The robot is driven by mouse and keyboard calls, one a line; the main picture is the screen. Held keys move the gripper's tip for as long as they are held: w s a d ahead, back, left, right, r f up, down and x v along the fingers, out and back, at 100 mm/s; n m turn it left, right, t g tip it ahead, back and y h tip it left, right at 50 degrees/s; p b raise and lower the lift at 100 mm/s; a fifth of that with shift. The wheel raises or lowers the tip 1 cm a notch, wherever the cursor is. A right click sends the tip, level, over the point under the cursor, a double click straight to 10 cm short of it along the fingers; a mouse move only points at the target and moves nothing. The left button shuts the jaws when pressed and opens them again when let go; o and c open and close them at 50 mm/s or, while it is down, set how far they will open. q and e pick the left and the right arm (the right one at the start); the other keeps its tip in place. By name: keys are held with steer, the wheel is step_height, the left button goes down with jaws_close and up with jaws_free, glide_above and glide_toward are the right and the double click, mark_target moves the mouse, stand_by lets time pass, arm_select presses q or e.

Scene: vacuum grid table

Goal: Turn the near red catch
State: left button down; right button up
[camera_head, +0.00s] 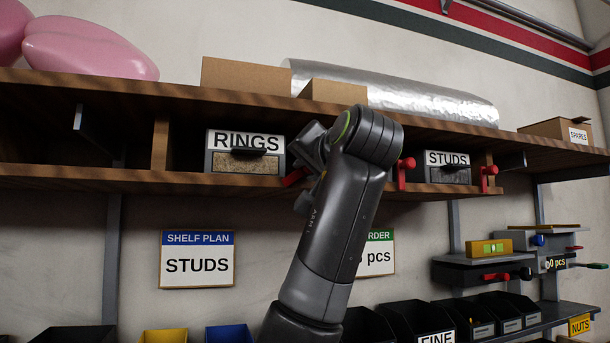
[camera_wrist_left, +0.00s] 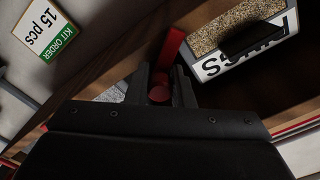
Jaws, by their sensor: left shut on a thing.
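The red catch (camera_head: 293,177) is at the lower right corner of the RINGS drawer (camera_head: 245,164), on the shelf's front edge. In the left wrist view the red catch (camera_wrist_left: 172,46) shows as a bar with a round knob between the fingers. My left gripper (camera_head: 308,165) is shut on this catch; its fingertips are partly hidden by my wrist in the head view, and the left wrist view shows the gripper (camera_wrist_left: 160,88) close up. Two more red catches, the left one (camera_head: 404,173) and the right one (camera_head: 487,178), flank the STUDS drawer (camera_head: 447,167). My right gripper is not in view.
The wooden shelf (camera_head: 70,173) carries cardboard boxes (camera_head: 246,76) and a silver roll (camera_head: 420,100) on top. A STUDS plan card (camera_head: 198,260) hangs below on the wall. Dark bins (camera_head: 405,318) stand lower down. A side bench with tools (camera_head: 495,262) is at right.

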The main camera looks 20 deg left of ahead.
arm_select(q)
steer(key=m, duration=0.1)
steer(key=f+m+b, duration=0.1)
steer(key=m+b, duration=0.1)
steer(key=shift+w+d+f+m, duration=0.15)
steer(key=shift+d+f+m, duration=0.05)
steer(key=shift+f+m, duration=0.1)
steer(key=shift+d+f+m+b, duration=0.1)
steer(key=shift+f+m+b, duration=0.1)
steer(key=shift+m+b, duration=0.55)
steer(key=shift+f+m+b, duration=0.2)
steer(key=shift+m+b, duration=0.3)
steer(key=shift+m, duration=0.45)
steer(key=c, duration=1.3)
jaws_free()
steer(key=shift+o, duration=0.2)
